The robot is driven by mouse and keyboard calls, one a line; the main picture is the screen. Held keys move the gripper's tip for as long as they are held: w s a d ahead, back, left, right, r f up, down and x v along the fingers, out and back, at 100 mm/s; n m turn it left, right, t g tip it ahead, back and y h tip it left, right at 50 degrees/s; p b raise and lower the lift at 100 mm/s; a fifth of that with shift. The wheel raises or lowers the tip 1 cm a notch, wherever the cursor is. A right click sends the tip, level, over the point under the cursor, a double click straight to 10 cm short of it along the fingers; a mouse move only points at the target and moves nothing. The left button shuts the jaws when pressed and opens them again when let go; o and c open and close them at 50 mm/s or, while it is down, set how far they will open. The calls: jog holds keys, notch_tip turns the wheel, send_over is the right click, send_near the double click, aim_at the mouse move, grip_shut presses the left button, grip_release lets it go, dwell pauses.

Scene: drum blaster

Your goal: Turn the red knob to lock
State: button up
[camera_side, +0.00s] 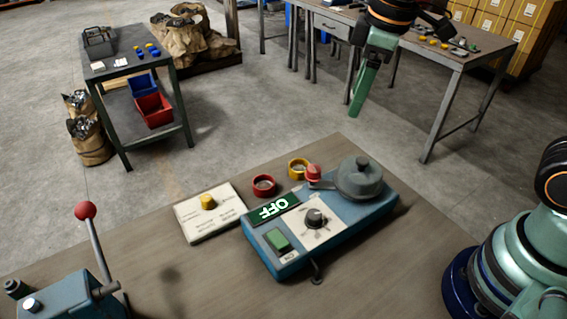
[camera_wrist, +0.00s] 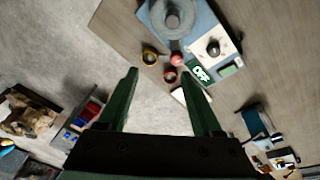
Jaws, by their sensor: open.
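The red knob (camera_side: 313,173) sits at the far left edge of the blue control box (camera_side: 350,222), beside a round grey part. It also shows in the wrist view (camera_wrist: 177,59), past my fingertips. The box carries a green OFF sign (camera_side: 271,209), a black dial (camera_side: 315,217) and a green button (camera_side: 278,239). My gripper (camera_side: 356,108) is high above and beyond the table's far edge, well away from the knob. In the wrist view its two green fingers (camera_wrist: 160,73) are spread apart with nothing between them.
A red ring (camera_side: 264,185) and a yellow ring (camera_side: 298,168) lie close to the red knob. A white panel with a yellow knob (camera_side: 208,202) is left of the box. A red-balled lever (camera_side: 85,211) stands at the front left.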

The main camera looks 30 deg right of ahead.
aim_at(314, 167)
jog(key=w+a+f+n+g, duration=0.2)
jog(key=w+a+f+n, duration=0.15)
jog(key=a+n, duration=0.2)
jog(key=f, duration=1.2)
jog(key=shift+s+a, duration=0.25)
jog(key=shift+s, duration=0.1)
jog(key=shift+c, duration=0.4)
grip_shut()
